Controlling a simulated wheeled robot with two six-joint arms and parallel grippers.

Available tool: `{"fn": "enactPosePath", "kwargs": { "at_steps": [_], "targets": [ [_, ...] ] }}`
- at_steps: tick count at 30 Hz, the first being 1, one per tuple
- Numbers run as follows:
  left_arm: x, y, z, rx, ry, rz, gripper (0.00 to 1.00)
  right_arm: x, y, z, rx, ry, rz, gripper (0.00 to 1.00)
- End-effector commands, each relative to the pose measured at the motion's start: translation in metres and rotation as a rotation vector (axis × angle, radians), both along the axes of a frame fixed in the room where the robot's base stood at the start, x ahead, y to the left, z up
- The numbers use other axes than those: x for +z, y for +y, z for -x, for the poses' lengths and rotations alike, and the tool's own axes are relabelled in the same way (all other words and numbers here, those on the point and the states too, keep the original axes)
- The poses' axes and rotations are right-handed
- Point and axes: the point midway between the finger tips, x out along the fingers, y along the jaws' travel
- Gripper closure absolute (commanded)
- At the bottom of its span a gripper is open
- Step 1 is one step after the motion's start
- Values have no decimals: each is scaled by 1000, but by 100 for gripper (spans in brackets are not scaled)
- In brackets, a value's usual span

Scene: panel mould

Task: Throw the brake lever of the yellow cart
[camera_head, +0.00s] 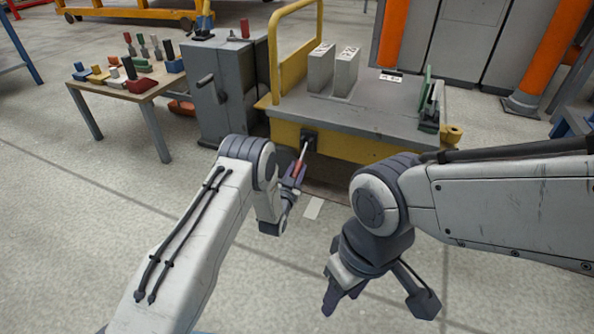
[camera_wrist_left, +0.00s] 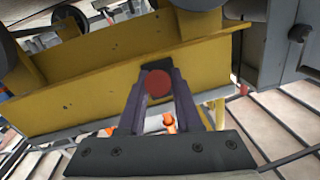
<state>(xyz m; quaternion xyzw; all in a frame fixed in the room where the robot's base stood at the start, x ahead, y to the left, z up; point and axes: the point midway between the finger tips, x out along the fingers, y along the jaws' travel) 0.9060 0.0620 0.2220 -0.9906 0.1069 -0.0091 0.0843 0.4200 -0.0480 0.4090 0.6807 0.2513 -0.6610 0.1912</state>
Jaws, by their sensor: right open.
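The yellow cart (camera_head: 340,145) stands at the back with a grey deck. Its brake lever (camera_head: 299,166) has a red grip on a thin metal rod and slants down from a black bracket on the cart's front. My left gripper (camera_head: 294,178) is at the red grip. In the left wrist view the round red end of the lever (camera_wrist_left: 159,84) sits between the two fingertips of my left gripper (camera_wrist_left: 160,100), which look closed on it with no clear gap. My right gripper (camera_head: 378,300) is open and empty, low over the floor, apart from the cart.
Two grey blocks (camera_head: 333,70) and a green upright part (camera_head: 426,88) stand on the cart deck. A grey cabinet (camera_head: 222,92) is left of the cart. A small table (camera_head: 140,88) holds several coloured pieces. Orange posts (camera_head: 553,45) stand behind. The floor (camera_head: 90,220) at left is clear.

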Motion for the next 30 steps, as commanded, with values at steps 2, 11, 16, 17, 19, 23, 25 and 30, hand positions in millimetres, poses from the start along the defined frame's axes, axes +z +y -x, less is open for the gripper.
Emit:
{"fn": "enactPosePath", "kwargs": {
  "at_steps": [2, 11, 16, 17, 19, 23, 25, 30],
  "targets": [
    [0, 0, 0, 0, 0, 0, 100, 0, 0, 0, 0, 0, 0, 50],
    [-1, 0, 0, 1, 1, 0, 100, 0, 0, 0, 0, 0, 0, 50],
    [-1, 1, 0, 1, 1, 0, 100, 0, 0, 0, 0, 0, 0, 50],
    [-1, 1, 0, 1, 1, 0, 100, 0, 0, 0, 0, 0, 0, 50],
    [-1, 1, 0, 1, 1, 0, 100, 0, 0, 0, 0, 0, 0, 50],
    [-1, 1, 1, 1, 1, 0, 100, 0, 0, 0, 0, 0, 0, 50],
    [-1, 1, 1, 1, 1, 0, 100, 0, 0, 0, 0, 0, 0, 50],
    [-1, 1, 1, 1, 2, 0, 100, 0, 0, 0, 0, 0, 0, 50]
  ]
}}
